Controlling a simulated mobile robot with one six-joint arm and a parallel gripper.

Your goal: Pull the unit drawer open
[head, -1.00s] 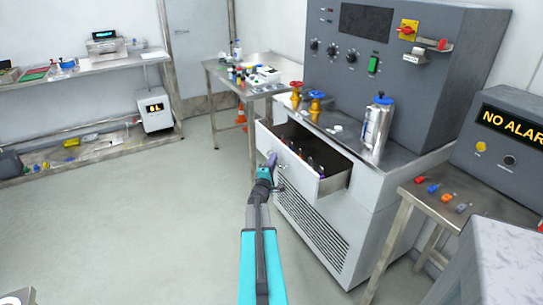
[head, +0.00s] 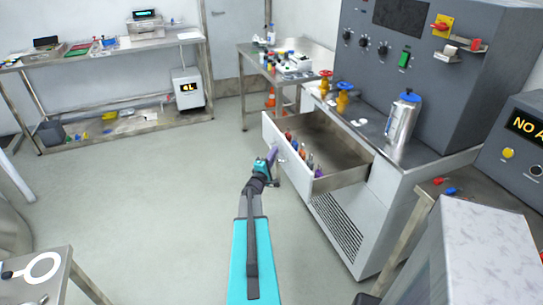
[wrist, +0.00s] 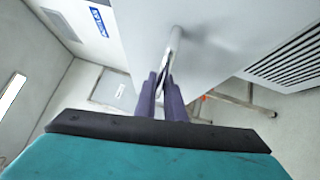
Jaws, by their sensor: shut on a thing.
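The unit drawer (head: 287,160) stands well out from the grey and white unit, and its inside shows from above. Several small items with coloured handles lie in it along the front. My gripper (head: 272,156) is at the drawer's front face. In the wrist view the purple fingers (wrist: 164,98) are closed around the metal bar handle (wrist: 174,45), which runs away from them along the pale drawer front. The fingers hide the near part of the handle.
A steel flask (head: 402,122) and orange valves (head: 343,97) stand on the unit's top. A bench with a magnifier ring (head: 42,266) is at lower left, and a grey-topped block (head: 490,245) at lower right. The floor (head: 150,200) left of the drawer is clear.

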